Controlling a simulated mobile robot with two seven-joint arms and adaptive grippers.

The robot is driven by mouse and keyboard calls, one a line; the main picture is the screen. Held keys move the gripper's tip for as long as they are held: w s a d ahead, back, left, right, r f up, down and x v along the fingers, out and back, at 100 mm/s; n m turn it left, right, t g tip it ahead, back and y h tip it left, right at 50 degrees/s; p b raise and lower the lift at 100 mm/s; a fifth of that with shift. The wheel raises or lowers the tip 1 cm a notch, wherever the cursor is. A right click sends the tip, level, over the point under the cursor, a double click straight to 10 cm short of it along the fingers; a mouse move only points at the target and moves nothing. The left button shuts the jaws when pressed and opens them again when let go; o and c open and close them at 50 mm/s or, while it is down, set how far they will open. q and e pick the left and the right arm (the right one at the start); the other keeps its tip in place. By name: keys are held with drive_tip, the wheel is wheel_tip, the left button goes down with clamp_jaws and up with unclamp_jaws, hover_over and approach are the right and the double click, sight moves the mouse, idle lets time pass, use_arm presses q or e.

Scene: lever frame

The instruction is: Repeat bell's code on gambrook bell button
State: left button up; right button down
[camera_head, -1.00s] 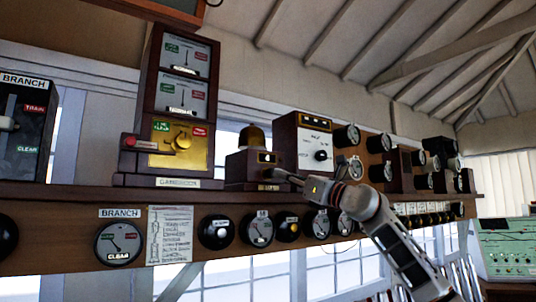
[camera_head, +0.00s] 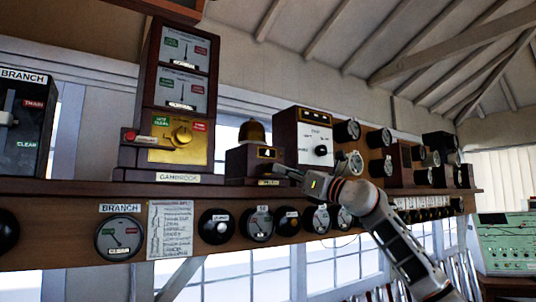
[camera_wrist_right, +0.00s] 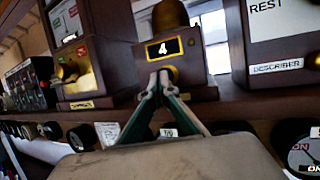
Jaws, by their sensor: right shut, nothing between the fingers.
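The bell is a dark wooden box (camera_head: 243,165) with a brass dome (camera_head: 252,131) on top, standing on the shelf beside the tall Gambrook instrument (camera_head: 178,177). In the right wrist view the bell box (camera_wrist_right: 207,62) has a small window (camera_wrist_right: 163,48) reading 4. A brass-coloured knob (camera_wrist_right: 173,73) shows below that window, partly hidden by my fingertips. My right gripper (camera_head: 278,170) is shut and empty, with its tips (camera_wrist_right: 160,76) at the lower front of the bell box. I cannot tell whether they touch the knob. My left gripper is not in view.
The Gambrook instrument has a red knob (camera_head: 130,135) at its left and a brass plate (camera_head: 192,153). A describer box (camera_head: 314,137) stands right of the bell. Round dials (camera_head: 258,223) line the board below the shelf edge.

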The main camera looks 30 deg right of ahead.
idle(0.5)
drive_tip(key=shift+w, duration=0.25)
drive_tip(key=shift+s, duration=0.35)
idle(0.5)
drive_tip(key=shift+w, duration=0.2)
drive_tip(key=shift+s, duration=0.2)
idle(0.8)
